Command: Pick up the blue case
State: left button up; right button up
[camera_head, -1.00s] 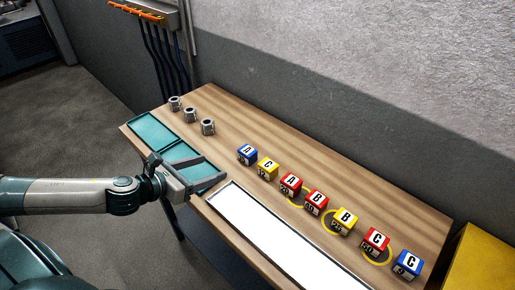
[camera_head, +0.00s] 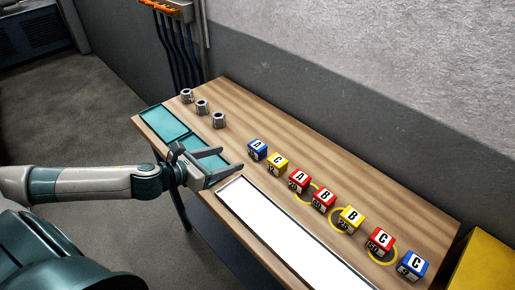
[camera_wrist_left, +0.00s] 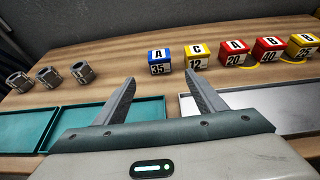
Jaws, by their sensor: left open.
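A blue case marked A (camera_head: 257,151) stands on the wooden table at the near-left end of a row of coloured cases. It also shows in the left wrist view (camera_wrist_left: 159,62), with the number 35 on its front. A second blue case marked C (camera_head: 413,266) stands at the far right end of the row. My left gripper (camera_head: 231,159) is open and empty, just left of the blue A case and apart from it. In the left wrist view its two fingers (camera_wrist_left: 161,80) point toward the blue A case, which lies beyond the tips. My right gripper is not in view.
A yellow C case (camera_head: 277,163) stands close beside the blue A case, followed by red and yellow cases. Teal trays (camera_head: 164,123) and metal nuts (camera_head: 202,107) lie to the left. A white panel (camera_head: 285,232) lies along the front.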

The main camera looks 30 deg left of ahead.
aim_at(253, 150)
pick_arm(q)
jog(key=p+x, duration=0.3)
jog(key=x, duration=0.5)
jog(key=shift+w+d+f, duration=0.1)
jog(key=shift+w, duration=0.2)
jog(key=shift+w+d+f+p, duration=0.1)
jog(key=shift+w+f+p, duration=0.2)
jog(key=shift+w, duration=0.1)
jog(key=shift+w, duration=0.1)
jog(key=shift+w+d+p, duration=0.2)
jog(key=shift+w+p, duration=0.3)
jog(key=shift+p, duration=0.05)
jog(key=p+x, duration=0.1)
jog(key=x, duration=0.2)
jog(key=shift+w+d+f+p, duration=0.15)
jog(key=shift+w+f+p, duration=0.15)
jog(key=shift+w+p, duration=0.15)
